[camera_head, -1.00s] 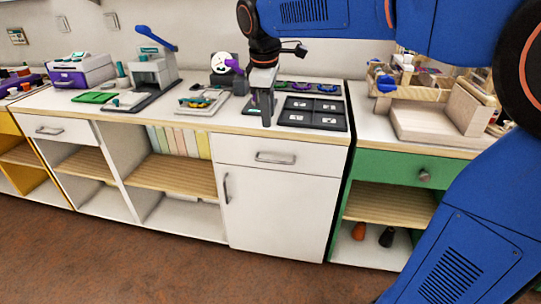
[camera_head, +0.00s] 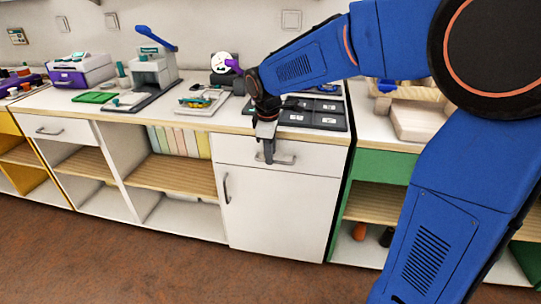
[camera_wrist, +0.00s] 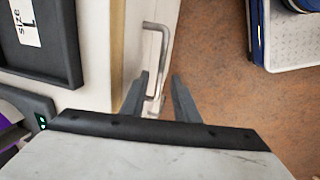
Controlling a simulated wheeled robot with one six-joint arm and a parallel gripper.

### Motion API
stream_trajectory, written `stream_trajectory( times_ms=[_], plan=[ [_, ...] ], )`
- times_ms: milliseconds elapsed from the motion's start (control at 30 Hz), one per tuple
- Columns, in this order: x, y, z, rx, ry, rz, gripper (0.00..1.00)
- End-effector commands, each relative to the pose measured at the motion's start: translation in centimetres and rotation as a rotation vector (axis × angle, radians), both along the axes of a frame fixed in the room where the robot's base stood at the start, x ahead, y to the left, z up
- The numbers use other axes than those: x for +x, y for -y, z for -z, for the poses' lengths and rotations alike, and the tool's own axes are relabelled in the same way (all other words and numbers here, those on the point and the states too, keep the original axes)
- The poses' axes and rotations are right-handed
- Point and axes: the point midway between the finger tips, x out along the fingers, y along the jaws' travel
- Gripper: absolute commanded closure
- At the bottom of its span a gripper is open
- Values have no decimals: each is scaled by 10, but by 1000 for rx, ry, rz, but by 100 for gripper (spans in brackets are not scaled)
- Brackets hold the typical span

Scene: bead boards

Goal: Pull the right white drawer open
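The right white drawer (camera_head: 232,150) is shut, flush under the wooden counter edge, above a white cupboard door. Its grey bar handle (camera_head: 287,160) is partly hidden behind my gripper.
A black tray (camera_head: 318,116) with size cards lies on the counter above the drawer. The cupboard door has its own vertical handle (camera_head: 226,188). A green drawer (camera_head: 385,166) is to the right. The floor (camera_head: 180,262) in front is clear.

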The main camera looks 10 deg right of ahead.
Motion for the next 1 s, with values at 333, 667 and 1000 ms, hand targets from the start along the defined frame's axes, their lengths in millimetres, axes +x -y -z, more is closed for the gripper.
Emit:
stream_trajectory(
  times_ms=[333,667,1000],
  plan=[
    [3,1,16,1,0,0,72],
    [3,1,15,1,0,0,100],
    [1,0,15,1,0,0,100]
  ],
)
